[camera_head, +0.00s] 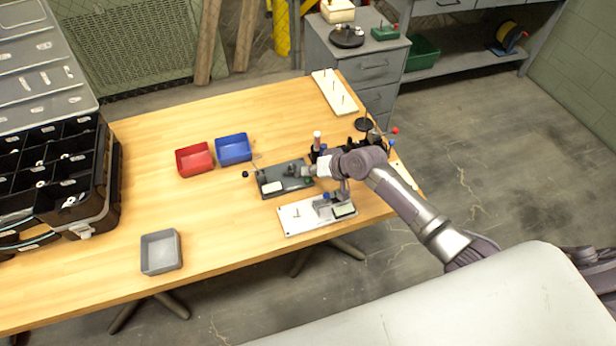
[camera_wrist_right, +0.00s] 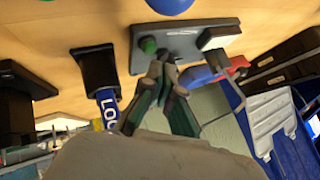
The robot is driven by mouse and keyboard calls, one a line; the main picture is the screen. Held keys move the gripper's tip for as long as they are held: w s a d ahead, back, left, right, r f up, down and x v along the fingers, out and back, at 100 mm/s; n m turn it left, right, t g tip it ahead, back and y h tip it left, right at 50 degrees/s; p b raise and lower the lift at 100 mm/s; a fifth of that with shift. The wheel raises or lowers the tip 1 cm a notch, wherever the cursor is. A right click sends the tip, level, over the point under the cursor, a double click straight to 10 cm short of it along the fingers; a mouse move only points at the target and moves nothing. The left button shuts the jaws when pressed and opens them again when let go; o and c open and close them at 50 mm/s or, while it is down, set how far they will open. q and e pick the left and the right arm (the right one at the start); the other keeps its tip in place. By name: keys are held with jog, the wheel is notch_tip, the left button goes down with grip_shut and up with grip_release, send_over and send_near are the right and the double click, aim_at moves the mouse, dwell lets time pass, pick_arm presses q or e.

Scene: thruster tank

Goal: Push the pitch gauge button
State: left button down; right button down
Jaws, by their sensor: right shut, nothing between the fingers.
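A dark grey gauge base (camera_head: 270,188) lies on the wooden table beside my right gripper (camera_head: 310,171). It seems to be the pitch gauge, though no label can be read. In the right wrist view the same base (camera_wrist_right: 190,50) carries a round green button (camera_wrist_right: 148,45). My right gripper (camera_wrist_right: 163,62) is shut and empty, its fingertips beside the green button. I cannot tell whether they touch it. In the head view the gripper and wrist partly cover the base's right end. My left gripper is not in view.
A white plate with a fixture (camera_head: 295,222) lies just in front. Dark posts and small parts (camera_head: 366,125) stand behind the wrist. A red bin (camera_head: 194,159), a blue bin (camera_head: 233,149) and a grey tray (camera_head: 161,251) lie left. The table's left-centre is clear.

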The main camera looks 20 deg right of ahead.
aim_at(310, 179)
notch_tip(310, 179, up, 6)
jog(key=p, duration=0.5)
jog(key=shift+p, duration=0.35)
